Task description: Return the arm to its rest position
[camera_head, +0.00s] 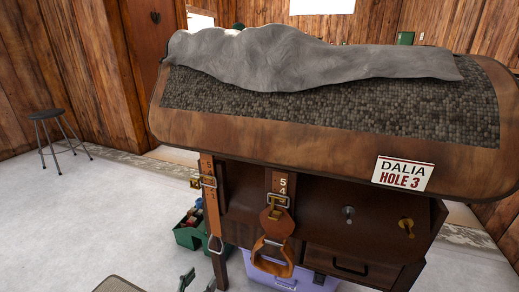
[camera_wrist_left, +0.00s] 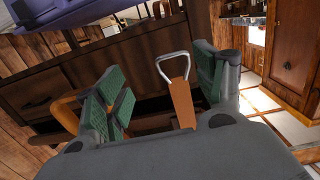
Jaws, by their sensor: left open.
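My left gripper (camera_head: 198,283) shows only as dark fingertips at the bottom edge of the head view, low in front of the saddle stand. In the left wrist view the gripper (camera_wrist_left: 163,90) is open, with green pads on its fingers and nothing held. A tan strap (camera_wrist_left: 182,103) with a metal loop appears between the fingers in that view; I cannot tell how close it is. The same strap hangs at the left of the stand in the head view (camera_head: 211,205). My right gripper is out of view.
The wooden stand (camera_head: 320,210) carries a dark pad (camera_head: 330,105) and grey cloth (camera_head: 300,55). A leather stirrup-like loop (camera_head: 272,255) hangs from its front. A purple box (camera_head: 318,283) and green toolbox (camera_head: 187,236) sit low. A stool (camera_head: 52,130) stands left; floor between is clear.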

